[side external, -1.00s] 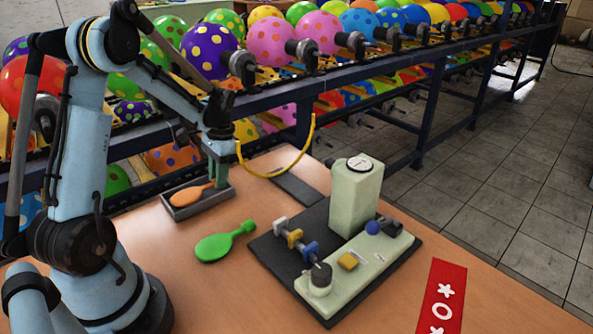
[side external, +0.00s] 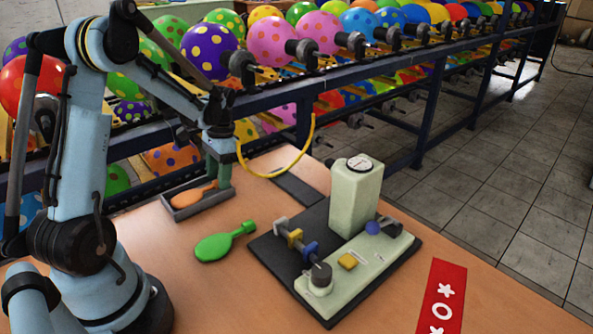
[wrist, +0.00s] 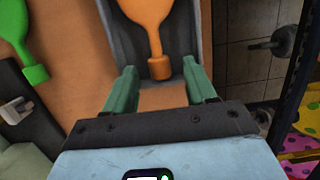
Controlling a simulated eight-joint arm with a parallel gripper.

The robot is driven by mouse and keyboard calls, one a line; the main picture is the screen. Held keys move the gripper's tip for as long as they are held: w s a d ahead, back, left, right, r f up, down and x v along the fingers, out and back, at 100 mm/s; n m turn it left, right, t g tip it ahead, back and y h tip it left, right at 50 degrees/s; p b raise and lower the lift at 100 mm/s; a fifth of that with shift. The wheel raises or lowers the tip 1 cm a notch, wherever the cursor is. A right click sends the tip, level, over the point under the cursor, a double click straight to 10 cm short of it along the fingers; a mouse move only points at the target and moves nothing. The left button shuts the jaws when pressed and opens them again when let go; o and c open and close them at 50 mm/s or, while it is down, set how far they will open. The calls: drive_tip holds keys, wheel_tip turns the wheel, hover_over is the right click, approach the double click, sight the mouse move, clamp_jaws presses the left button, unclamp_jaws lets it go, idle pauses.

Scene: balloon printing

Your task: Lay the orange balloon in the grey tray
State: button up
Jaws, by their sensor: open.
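The orange balloon (side external: 190,195) lies in the grey tray (side external: 205,208), at the left of the bench in the side view. In the wrist view the balloon (wrist: 150,18) lies on the floor of the tray (wrist: 185,42), its neck end pointing toward my gripper. My gripper (side external: 220,184) is over the tray's right end. In the wrist view its green fingers (wrist: 160,82) are open and apart, one on each side of the balloon's neck end, with visible gaps between. Whether the fingertips touch the tray cannot be told.
A green balloon (side external: 222,243) lies on the bench in front of the tray. The printing machine (side external: 355,200) on its dark base stands to the right. A red printed strip (side external: 441,300) lies at the front right. A rack of balloons (side external: 330,80) runs behind the bench.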

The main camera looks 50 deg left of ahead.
drive_tip(key=w+d+r+t+y, duration=0.1)
drive_tip(key=w+r+t, duration=0.15)
drive_tip(key=r, duration=0.45)
drive_tip(key=w+d+r+t+y, duration=0.1)
drive_tip(key=w+r, duration=0.2)
drive_tip(key=r, duration=0.3)
drive_tip(key=s+d+t+h, duration=0.1)
drive_tip(key=s+d+t, duration=0.2)
drive_tip(key=d, duration=0.7)
drive_tip(key=s+d+f+t+h, duration=0.1)
drive_tip(key=s+d+t, duration=0.2)
drive_tip(key=d, duration=0.8)
drive_tip(key=shift+s, duration=0.9)
